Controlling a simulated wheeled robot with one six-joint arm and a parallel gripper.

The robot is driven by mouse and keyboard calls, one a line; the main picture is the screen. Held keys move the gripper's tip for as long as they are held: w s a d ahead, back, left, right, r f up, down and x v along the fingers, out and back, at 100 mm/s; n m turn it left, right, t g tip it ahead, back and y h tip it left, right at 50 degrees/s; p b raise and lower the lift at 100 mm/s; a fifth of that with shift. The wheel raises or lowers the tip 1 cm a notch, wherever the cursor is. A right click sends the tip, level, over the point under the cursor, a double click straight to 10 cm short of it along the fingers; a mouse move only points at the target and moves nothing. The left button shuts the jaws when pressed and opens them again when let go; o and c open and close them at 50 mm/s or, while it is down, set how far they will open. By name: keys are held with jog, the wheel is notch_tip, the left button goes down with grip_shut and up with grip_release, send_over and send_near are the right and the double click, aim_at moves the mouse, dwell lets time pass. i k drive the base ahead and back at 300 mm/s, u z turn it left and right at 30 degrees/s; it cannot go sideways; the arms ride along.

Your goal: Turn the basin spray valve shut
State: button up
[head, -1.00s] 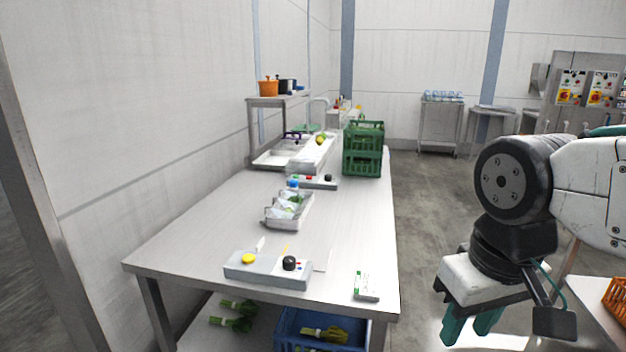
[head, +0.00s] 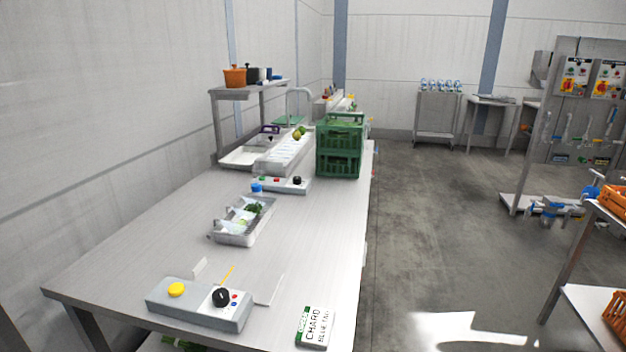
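The basin area (head: 250,157) is at the far end of the long steel table, with a curved tap (head: 300,95) above it. A small purple part (head: 270,129) sits at the basin's back; I cannot tell whether it is the spray valve. A grey control box (head: 285,185) with red and green buttons and a black knob (head: 297,181) stands in front of the basin. A nearer grey box (head: 195,309) has a yellow button and a black knob (head: 221,296). Which of these is the spray valve is not clear. My gripper is out of view.
On the steel table (head: 130,250) are a metal tray (head: 232,238) of bagged greens, a green crate stack (head: 340,148) and a chard label card (head: 314,327). Open floor (head: 440,230) runs along the table's right. A rack with orange crates (head: 614,200) stands at right.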

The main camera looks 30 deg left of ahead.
aim_at(256, 188)
jog(key=z, duration=0.05)
jog(key=i, duration=3.4)
jog(key=u, duration=3.65)
jog(key=i, duration=0.5)
jog(key=u, duration=0.05)
